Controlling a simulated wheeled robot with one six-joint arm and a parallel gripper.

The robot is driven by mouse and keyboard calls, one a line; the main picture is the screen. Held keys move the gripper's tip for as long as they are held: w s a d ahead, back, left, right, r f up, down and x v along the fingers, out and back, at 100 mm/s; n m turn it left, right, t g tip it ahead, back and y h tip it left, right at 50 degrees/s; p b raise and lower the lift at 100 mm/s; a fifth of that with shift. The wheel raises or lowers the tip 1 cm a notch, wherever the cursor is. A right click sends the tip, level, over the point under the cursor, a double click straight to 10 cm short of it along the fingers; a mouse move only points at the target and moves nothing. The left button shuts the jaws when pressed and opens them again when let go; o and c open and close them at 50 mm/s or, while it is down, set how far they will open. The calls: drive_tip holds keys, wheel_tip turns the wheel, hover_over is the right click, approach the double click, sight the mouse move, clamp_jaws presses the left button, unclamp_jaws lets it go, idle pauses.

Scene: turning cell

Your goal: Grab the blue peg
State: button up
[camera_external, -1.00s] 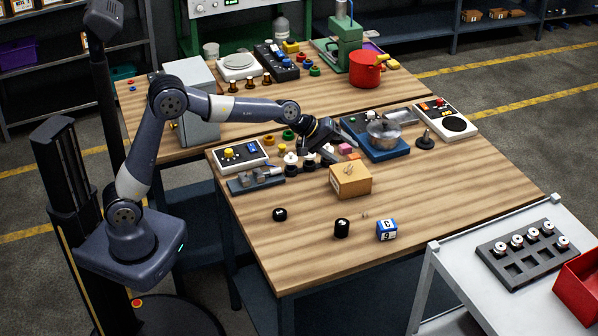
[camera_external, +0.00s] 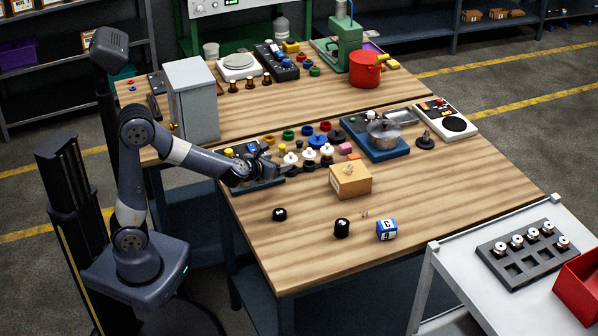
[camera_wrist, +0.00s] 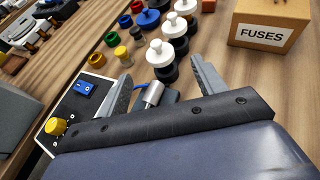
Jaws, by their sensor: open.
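My gripper (camera_wrist: 163,85) is open in the wrist view, with its two grey fingers apart. It also shows in the external view (camera_external: 272,170), low over the small vise fixture (camera_external: 262,184) at the table's left edge. Between the fingers in the wrist view are a silver cylinder (camera_wrist: 153,94) and a thin blue piece (camera_wrist: 139,86) beside it; I cannot tell whether that is the peg. A round blue knobbed piece (camera_wrist: 148,18) stands farther off among coloured ones, and shows in the external view (camera_external: 317,141). Nothing is visibly held.
A control box with a yellow knob (camera_wrist: 55,126) is close left of my gripper. White-topped black pieces (camera_wrist: 161,54) stand just beyond. A FUSES box (camera_wrist: 268,22) is at the far right. The table's front is mostly clear, apart from a blue-white block (camera_external: 386,230) and black pieces.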

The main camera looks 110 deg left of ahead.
sight(289, 160)
drive_tip(key=x, duration=0.3)
drive_tip(key=shift+a+f, duration=0.15)
drive_tip(key=shift+x, duration=2.75)
drive_tip(key=shift+s+f, duration=0.1)
drive_tip(key=shift+f, duration=0.05)
drive_tip(key=c, duration=1.2)
